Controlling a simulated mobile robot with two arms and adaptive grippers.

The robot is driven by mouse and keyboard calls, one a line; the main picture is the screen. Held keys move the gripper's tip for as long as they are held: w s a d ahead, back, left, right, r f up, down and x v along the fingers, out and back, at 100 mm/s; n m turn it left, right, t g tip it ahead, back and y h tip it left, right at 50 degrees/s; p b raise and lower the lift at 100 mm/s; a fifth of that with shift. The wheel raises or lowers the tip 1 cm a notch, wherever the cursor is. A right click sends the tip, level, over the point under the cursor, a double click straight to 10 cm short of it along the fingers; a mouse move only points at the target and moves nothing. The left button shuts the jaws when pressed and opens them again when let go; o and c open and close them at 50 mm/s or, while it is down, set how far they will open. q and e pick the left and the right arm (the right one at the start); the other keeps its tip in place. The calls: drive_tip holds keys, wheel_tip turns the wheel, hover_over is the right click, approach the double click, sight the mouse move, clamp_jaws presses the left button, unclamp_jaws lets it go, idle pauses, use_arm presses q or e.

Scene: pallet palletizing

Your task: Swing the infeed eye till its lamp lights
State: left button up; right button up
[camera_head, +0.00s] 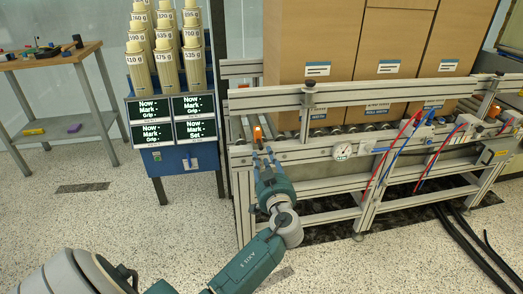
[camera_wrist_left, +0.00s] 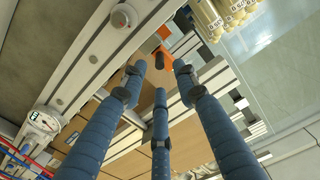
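The infeed eye appears to be the small orange block (camera_head: 257,132) on the near end of the conveyor rail. It also shows as an orange piece with a dark round part in the left wrist view (camera_wrist_left: 163,52). I cannot tell whether a lamp on it is lit. My left gripper (camera_head: 263,157) is just below and in front of it in the head view. In the left wrist view its blue fingers (camera_wrist_left: 157,78) are spread apart with nothing between the tips. The orange piece lies just beyond the tips, and I cannot tell whether any finger touches it. My right gripper is not in view.
Tall cardboard boxes (camera_head: 315,40) stand on the roller conveyor (camera_head: 290,155). A round gauge (camera_head: 341,151) and red and blue hoses sit right of the gripper. A blue stand (camera_head: 180,160) with screens and labelled canisters is at left. A wooden table (camera_head: 50,61) stands further left.

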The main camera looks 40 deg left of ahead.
use_arm(q)
drive_tip(key=shift+v, duration=2.3)
